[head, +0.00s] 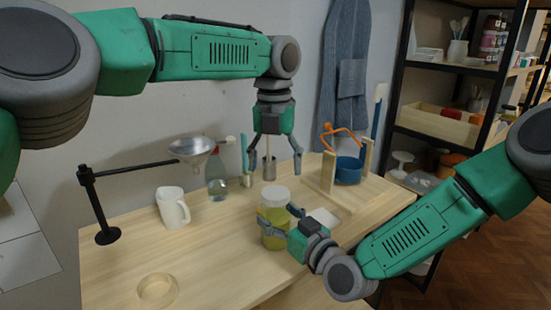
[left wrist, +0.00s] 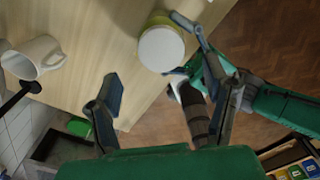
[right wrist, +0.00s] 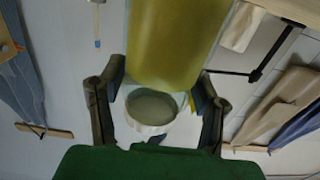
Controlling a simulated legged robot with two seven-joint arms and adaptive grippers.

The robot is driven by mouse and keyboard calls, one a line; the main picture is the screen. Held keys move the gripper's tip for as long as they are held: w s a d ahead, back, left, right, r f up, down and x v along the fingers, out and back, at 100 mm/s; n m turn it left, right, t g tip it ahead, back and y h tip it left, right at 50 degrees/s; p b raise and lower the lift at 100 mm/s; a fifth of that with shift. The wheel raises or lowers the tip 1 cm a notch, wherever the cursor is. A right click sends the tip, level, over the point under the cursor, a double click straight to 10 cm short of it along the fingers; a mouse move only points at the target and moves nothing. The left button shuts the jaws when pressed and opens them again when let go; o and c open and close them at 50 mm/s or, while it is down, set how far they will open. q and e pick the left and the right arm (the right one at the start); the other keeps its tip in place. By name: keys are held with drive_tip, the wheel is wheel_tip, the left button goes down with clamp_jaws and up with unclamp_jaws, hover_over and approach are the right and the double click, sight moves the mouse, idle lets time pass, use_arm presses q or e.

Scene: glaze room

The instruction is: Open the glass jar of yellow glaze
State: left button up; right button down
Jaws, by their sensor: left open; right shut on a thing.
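The glass jar of yellow glaze (head: 273,232) stands upright near the middle of the table, with a white lid (head: 275,195) on top. In the left wrist view the lid (left wrist: 161,50) shows from above as a plain white disc. My right gripper (head: 280,219) is shut on the jar's side, below the lid. In the right wrist view the yellow jar (right wrist: 175,40) fills the upper middle between the fingers. My left gripper (head: 272,164) is open and points down, behind and above the jar, with nothing between its fingers and apart from the lid.
A white mug (head: 173,207) stands to the left, near a funnel (head: 192,150) on a black stand (head: 97,205) and a bottle (head: 217,180). A metal cup (head: 269,168) is behind the jar. A wooden frame with a blue pot (head: 348,170) is right. The front left table is mostly clear.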

sight(279, 193)
use_arm(q)
wheel_tip(279, 193, down, 7)
drive_tip(key=shift+r, duration=0.2)
drive_tip(key=c, duration=1.2)
drive_tip(key=n, duration=0.2)
drive_tip(key=shift+n, duration=0.4)
drive_tip(key=n, duration=0.4)
drive_tip(key=shift+s+n, duration=0.15)
drive_tip(key=shift+n, duration=0.25)
drive_tip(key=n, duration=0.7)
drive_tip(key=shift+d, duration=0.15)
drive_tip(key=n, duration=0.7)
drive_tip(key=shift+s+d, duration=0.1)
drive_tip(key=n, duration=0.4)
drive_tip(key=shift+n, duration=0.4)
drive_tip(key=n, duration=0.4)
drive_tip(key=shift+d+r, duration=0.1)
drive_tip(key=shift+d, duration=0.1)
